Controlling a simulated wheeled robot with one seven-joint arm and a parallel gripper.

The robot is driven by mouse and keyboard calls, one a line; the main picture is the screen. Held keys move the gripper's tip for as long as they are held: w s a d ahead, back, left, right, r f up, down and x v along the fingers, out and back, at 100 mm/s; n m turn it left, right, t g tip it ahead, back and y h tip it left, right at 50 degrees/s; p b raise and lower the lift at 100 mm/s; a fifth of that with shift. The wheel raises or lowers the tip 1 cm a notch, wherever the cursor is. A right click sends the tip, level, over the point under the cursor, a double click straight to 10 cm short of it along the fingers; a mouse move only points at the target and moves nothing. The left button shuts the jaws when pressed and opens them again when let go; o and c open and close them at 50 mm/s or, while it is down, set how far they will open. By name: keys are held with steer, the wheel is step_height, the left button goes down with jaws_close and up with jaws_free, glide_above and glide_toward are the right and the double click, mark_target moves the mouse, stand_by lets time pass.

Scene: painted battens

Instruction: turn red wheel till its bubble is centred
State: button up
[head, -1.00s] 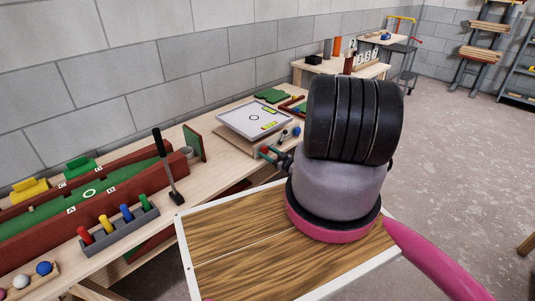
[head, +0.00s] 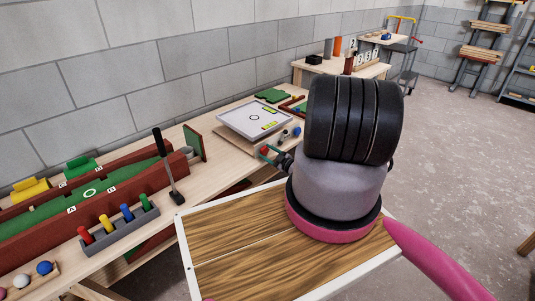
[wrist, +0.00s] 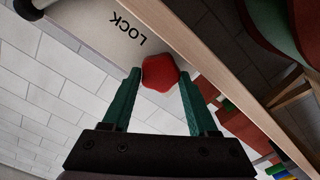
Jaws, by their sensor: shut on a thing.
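The red wheel (wrist: 160,73) sits between the two green fingers of my gripper (wrist: 160,88) in the wrist view, just below a pale panel marked LOCK. My gripper is shut on it. In the head view the red wheel (head: 264,151) shows small at the front of the tilting board (head: 240,118), with my gripper (head: 270,153) around it and my arm hiding part of the area. Two yellow-green bubble vials (head: 269,125) lie on the white board. The bubbles inside are too small to read.
A blue knob (head: 296,131) and a grey one (head: 284,135) stand right of the red wheel. A black-handled lever (head: 165,165) and a rack of coloured pegs (head: 118,222) stand on the bench to the left. Open floor lies at right.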

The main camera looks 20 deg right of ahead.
stand_by(0.3)
steer(key=o, duration=1.4)
steer(key=shift+c, duration=0.2)
steer(key=v, duration=1.1)
